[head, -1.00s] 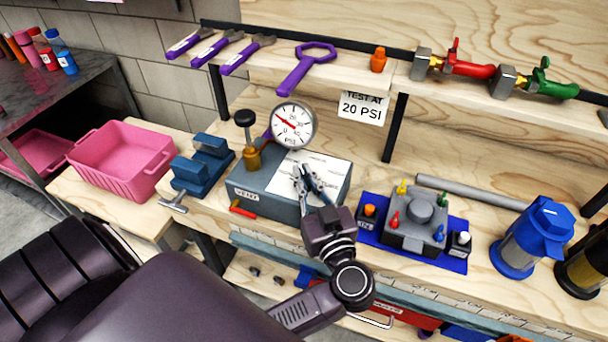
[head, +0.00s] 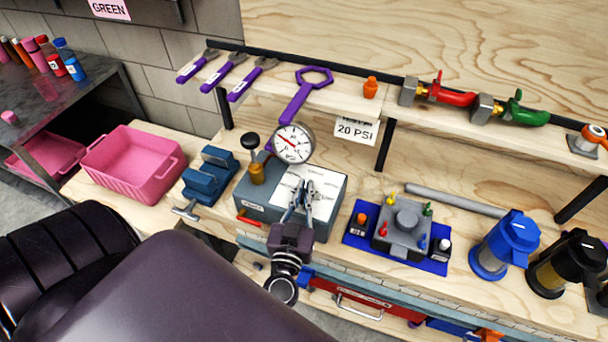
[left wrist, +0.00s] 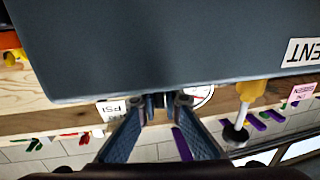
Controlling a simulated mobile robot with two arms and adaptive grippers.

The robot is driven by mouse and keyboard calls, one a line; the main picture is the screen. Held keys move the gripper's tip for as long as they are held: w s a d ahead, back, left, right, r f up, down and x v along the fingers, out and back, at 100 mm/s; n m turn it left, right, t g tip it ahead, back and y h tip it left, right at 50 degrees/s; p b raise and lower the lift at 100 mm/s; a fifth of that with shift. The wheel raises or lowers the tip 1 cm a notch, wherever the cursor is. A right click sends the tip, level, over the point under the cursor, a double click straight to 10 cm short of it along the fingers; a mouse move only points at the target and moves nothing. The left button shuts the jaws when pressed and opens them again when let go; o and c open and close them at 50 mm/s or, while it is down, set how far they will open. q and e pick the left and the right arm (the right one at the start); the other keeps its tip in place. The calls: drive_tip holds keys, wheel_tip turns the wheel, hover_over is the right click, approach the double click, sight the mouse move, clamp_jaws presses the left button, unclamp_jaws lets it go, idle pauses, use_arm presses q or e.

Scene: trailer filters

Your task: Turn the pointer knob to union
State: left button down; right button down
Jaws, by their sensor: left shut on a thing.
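The grey test box (head: 250,207) stands on the bench with a white sheet or panel (head: 322,188) on top and a round gauge (head: 293,144) behind it. My left gripper (head: 301,187) reaches over the white panel from the front, fingers pointing away. In the left wrist view, the left gripper (left wrist: 158,100) is shut on a small dark piece (left wrist: 158,101) at the box's edge, which looks like the pointer knob. The fingers cover most of it, so its pointing direction and the union mark cannot be read. My right gripper is not in view.
A brass valve with a black knob (head: 252,141) stands on the box's left. A blue vise (head: 210,172) and pink bin (head: 135,165) are farther left. A grey block on a blue mat (head: 437,265) and blue filter housing (head: 503,246) are right. Tools lie on the shelf above.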

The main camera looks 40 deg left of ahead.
use_arm(q)
drive_tip(key=shift+m+t+h+p, duration=0.4)
drive_tip(key=shift+m+h+p, duration=0.4)
drive_tip(key=shift+h, duration=0.5)
drive_tip(key=c, duration=2.1)
unclamp_jaws()
drive_tip(key=shift+d, duration=0.1)
drive_tip(key=v, duration=1.2)
